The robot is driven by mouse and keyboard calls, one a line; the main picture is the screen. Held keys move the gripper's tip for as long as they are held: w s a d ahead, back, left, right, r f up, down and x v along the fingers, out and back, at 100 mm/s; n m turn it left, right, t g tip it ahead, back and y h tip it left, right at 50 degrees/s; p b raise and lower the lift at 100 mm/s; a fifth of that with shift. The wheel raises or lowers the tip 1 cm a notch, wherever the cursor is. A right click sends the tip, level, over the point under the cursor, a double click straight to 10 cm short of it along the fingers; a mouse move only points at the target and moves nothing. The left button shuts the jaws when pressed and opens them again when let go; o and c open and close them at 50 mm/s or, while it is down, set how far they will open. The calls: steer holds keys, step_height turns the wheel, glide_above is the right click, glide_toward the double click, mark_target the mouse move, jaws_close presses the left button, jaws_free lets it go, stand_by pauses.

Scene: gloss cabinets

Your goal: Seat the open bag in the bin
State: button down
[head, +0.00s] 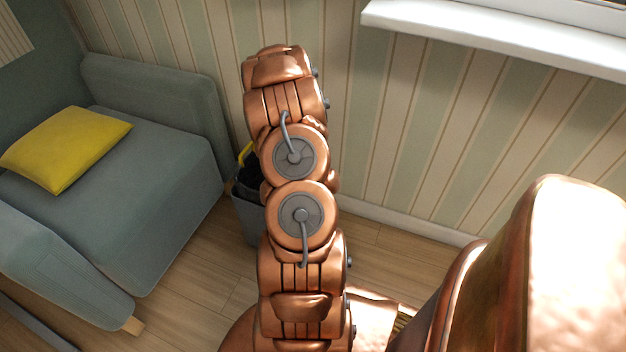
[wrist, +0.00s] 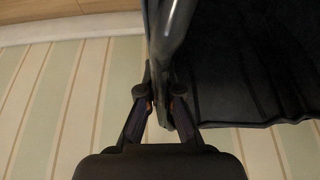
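The grey bin (head: 247,218) stands on the floor between the sofa and the wall, partly hidden behind my arm in the head view. The black bag (head: 246,186) shows at the bin's top; how much of it is inside is hidden. In the wrist view the black bag (wrist: 250,65) spreads over the right side with folds at its lower edge. A glossy dark grey edge (wrist: 173,30) runs down to my gripper (wrist: 160,96). My gripper's fingers close in from both sides of that edge, on the bag's border. In the head view my arm hides the gripper.
A grey-green sofa (head: 150,150) with a yellow cushion (head: 66,147) stands left of the bin. The striped wall (head: 420,150) and a white window sill (head: 500,40) are behind and to the right. A small yellow piece (head: 244,153) shows above the bin. Wooden floor (head: 190,300) is clear in front.

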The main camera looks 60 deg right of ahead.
steer(key=shift+f, duration=0.3)
steer(key=c, duration=1.2)
jaws_free()
steer(key=shift+c, duration=0.2)
steer(key=v, duration=1.2)
